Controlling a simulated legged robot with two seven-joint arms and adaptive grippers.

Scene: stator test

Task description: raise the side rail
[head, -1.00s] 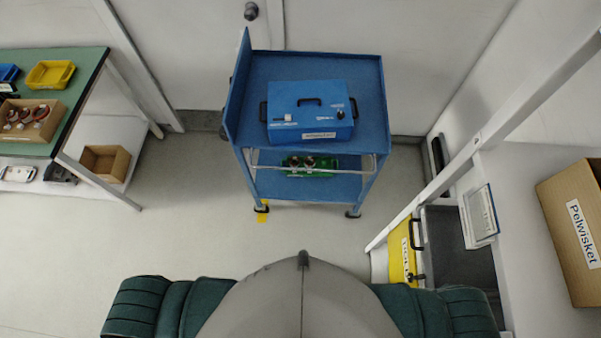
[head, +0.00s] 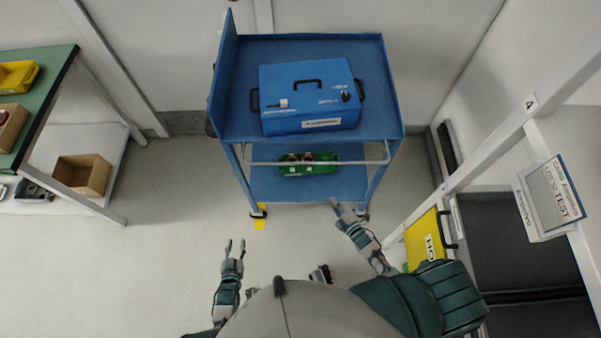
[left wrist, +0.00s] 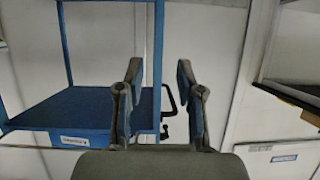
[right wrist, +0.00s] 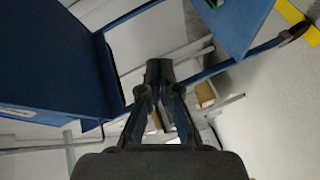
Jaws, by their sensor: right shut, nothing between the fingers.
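The silver side rail (head: 315,163) hangs folded down in a shallow U across the near side of the blue cart (head: 390,85), below the top shelf's edge. My left gripper (head: 235,246) is open and empty over the floor in front of the cart's left part, apart from the rail. Its spread fingers also show in the left wrist view (left wrist: 160,85). My right gripper (head: 346,210) is shut and empty near the cart's front right leg, lower in the picture than the rail. In the right wrist view its fingertips (right wrist: 159,70) are together; contact with the cart cannot be told.
A blue instrument box (head: 310,98) stands on the cart's top shelf, a green tray (head: 308,169) on the lower one. A yellow floor mark (head: 260,220) lies by the front left leg. A green-topped bench (head: 45,85) stands left; a yellow panel (head: 424,240) and white frame stand right.

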